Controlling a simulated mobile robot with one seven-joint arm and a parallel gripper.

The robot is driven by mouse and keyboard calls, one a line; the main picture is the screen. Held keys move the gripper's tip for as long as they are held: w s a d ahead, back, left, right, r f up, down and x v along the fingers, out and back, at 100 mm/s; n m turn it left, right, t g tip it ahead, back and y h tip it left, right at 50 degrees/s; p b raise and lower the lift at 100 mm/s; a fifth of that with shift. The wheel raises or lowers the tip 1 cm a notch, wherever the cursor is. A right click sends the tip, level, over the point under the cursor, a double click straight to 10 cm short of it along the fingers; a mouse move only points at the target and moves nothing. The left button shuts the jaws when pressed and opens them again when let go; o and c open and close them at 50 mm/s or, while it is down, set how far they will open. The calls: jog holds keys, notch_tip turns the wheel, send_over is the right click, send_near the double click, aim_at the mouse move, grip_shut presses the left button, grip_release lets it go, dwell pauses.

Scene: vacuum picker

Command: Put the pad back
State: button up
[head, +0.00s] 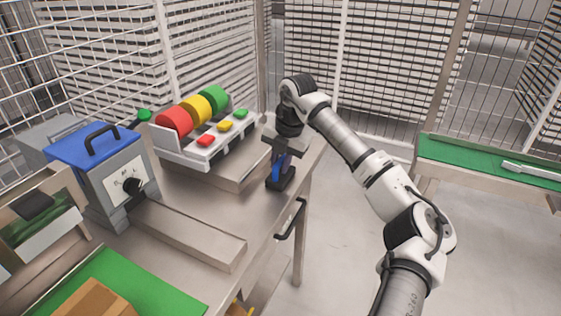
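My gripper (280,178) points down at the right end of the workbench, over or near its edge. A blue part and a dark block show at its fingers. At this size I cannot tell whether they are a held pad or part of the gripper, or whether the fingers are open or shut. No other thing in view can be clearly told as the pad.
The workbench (183,207) holds a grey box with a blue handled lid (90,148), a rack with red, yellow and green discs (190,130), a long beige block (190,235) and a brown box (95,300) on a green mat (150,288). Mesh fencing stands behind.

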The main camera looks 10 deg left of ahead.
aim_at(288, 175)
jog(key=o, duration=0.4)
jog(key=shift+c, duration=0.2)
jog(key=shift+r, duration=0.1)
notch_tip(288, 175, up, 12)
jog(key=d+b, duration=0.1)
jog(key=d, duration=0.1)
jog(key=shift+s+d, duration=0.15)
jog(key=shift+s, duration=0.1)
